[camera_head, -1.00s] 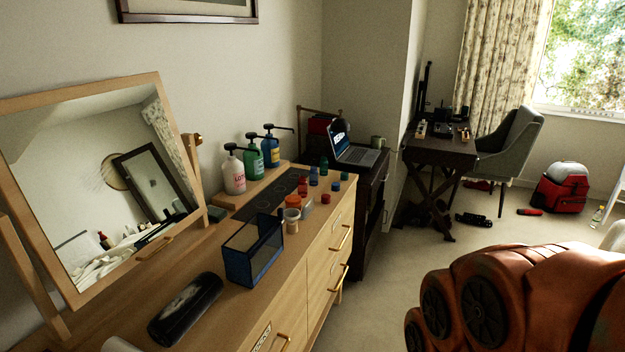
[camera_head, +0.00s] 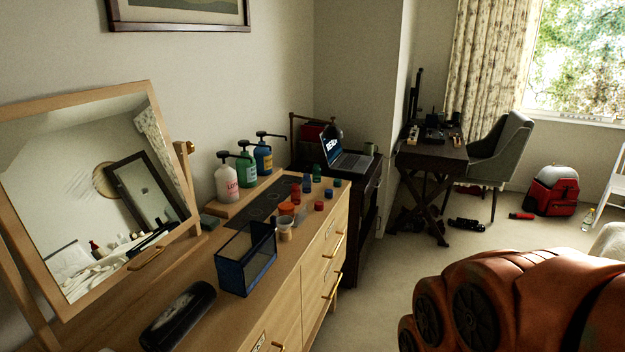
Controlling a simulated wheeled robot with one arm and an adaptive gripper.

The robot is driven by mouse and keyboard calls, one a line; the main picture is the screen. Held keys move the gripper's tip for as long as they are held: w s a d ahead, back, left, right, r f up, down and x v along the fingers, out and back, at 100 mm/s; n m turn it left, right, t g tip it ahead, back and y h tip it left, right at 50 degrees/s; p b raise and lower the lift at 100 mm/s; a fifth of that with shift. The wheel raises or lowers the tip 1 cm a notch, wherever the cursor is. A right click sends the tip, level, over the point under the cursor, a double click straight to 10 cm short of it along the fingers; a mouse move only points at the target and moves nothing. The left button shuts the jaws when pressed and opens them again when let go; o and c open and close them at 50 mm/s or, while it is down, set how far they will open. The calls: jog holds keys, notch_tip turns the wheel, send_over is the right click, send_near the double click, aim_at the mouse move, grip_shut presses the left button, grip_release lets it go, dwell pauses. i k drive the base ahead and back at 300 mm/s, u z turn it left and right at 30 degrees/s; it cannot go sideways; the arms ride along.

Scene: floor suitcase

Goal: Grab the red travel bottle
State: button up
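The red travel bottle (camera_head: 296,191) is small and stands upright on the wooden dresser, at the front of a short row. A blue bottle (camera_head: 307,183) and a green bottle (camera_head: 317,173) stand behind it. Loose caps lie to their right: red (camera_head: 319,205), blue (camera_head: 328,193) and green (camera_head: 337,183). An orange-lidded jar (camera_head: 287,208) is close in front of the red bottle. My orange arm fills the lower right, well apart from the bottles. My gripper is out of view.
On the dresser (camera_head: 225,277), a blue-edged clear bin (camera_head: 246,262) and a black case (camera_head: 178,315) stand nearer. Pump bottles (camera_head: 228,180) line the wall beside a tilting mirror (camera_head: 152,262). A laptop (camera_head: 345,155) sits on a dark cabinet behind. Carpet right of the dresser is open.

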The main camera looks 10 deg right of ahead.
aim_at(295, 190)
jog(key=z, duration=1)
jog(key=i, duration=2)
jog(key=u, duration=2.5)
jog(key=i, duration=0.5)
jog(key=u, duration=0.05)
